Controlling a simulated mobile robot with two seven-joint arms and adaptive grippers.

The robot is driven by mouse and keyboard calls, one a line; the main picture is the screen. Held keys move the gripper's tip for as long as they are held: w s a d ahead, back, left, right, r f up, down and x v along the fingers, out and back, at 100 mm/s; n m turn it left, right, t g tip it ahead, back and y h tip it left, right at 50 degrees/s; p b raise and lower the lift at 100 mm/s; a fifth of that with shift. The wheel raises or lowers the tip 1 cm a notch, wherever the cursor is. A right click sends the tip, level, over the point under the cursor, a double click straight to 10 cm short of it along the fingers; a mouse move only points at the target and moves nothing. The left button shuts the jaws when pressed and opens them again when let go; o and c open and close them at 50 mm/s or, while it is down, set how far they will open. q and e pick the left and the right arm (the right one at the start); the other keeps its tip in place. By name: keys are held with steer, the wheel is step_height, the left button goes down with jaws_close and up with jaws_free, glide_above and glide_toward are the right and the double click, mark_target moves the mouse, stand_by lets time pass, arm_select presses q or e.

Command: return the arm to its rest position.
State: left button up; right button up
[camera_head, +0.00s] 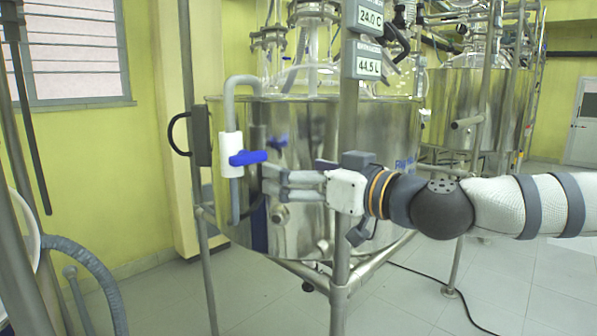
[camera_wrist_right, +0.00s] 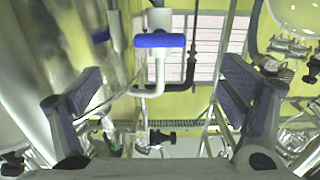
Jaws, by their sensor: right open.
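My right arm comes in from the right in the head view and reaches across in front of the steel reactor vessel (camera_head: 300,130). Its gripper (camera_head: 268,180) points left, its fingers beside the vertical pipe with the blue valve handle (camera_head: 248,157). In the right wrist view the two dark finger pads of my right gripper (camera_wrist_right: 162,92) are wide apart with nothing held between them. The blue valve handle (camera_wrist_right: 160,40) lies ahead, between and beyond the pads, and looks untouched. My left gripper is not in view.
A steel frame post (camera_head: 346,110) carrying display boxes (camera_head: 368,60) stands close to my right gripper. Another post (camera_head: 197,190) stands left of the pipe. A second reactor (camera_head: 470,95) stands behind at right. A grey hose (camera_head: 95,265) curves at lower left. Floor is open below.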

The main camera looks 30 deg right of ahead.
stand_by(0.3)
